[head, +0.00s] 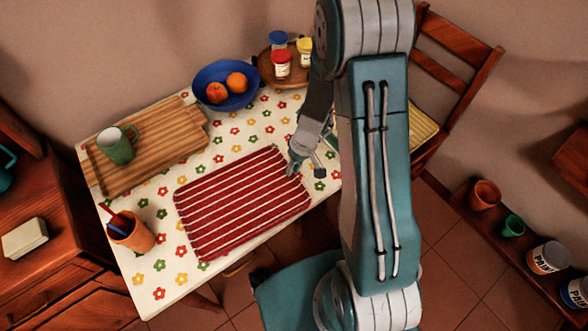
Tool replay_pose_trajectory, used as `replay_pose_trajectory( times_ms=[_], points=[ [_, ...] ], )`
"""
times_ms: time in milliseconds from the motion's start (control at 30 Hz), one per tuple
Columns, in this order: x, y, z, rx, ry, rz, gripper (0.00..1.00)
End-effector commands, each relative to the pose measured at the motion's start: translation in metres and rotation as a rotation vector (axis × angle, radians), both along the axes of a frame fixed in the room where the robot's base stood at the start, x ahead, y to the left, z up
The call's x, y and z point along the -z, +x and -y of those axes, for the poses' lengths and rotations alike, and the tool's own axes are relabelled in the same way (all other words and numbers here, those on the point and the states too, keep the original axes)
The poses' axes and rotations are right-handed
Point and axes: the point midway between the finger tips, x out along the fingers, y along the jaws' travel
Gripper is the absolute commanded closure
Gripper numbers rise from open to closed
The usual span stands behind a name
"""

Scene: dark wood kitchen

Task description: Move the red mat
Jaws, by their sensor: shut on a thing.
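The red mat (240,205) has white stripes and lies on the table with the flowered cloth (160,265), at its front middle. It looks flat, with its right end near the table's right part. My gripper (292,168) is at the mat's upper right edge and is shut on that edge. The fingertips are small in this view, and the exact grip on the mat is hard to make out. My arm hides the right end of the table.
A wooden board (150,160) with a green mug (117,146) lies left. A blue bowl (222,100) of fruit and a round tray (267,72) with jars stand behind. An orange cup (132,236) with pens stands front left. A chair (450,80) is at right.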

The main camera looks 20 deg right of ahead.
Motion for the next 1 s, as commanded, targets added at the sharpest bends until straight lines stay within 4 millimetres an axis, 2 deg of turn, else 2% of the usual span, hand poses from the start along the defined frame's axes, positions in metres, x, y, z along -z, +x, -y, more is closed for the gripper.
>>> replay_pose_trajectory(
  times_ms=[233, 300, 333, 367, 767, 867, 1000],
  points=[
    [0.000, 0.001, 0.000, 0.000, -0.001, 0.001, 1.00],
    [0.000, 0.001, 0.000, 0.000, -0.001, 0.001, 0.63],
    [0.000, 0.001, 0.000, 0.000, -0.001, 0.001, 0.49],
    [0.000, 0.001, 0.000, 0.000, -0.001, 0.001, 0.45],
    [-0.001, 0.001, 0.000, 0.000, -0.001, 0.001, 0.45],
    [-0.008, 0.002, 0.002, 0.001, 0.000, 0.005, 0.45],
    [-0.030, 0.004, 0.009, 0.002, -0.002, 0.006, 0.45]
  ],
)
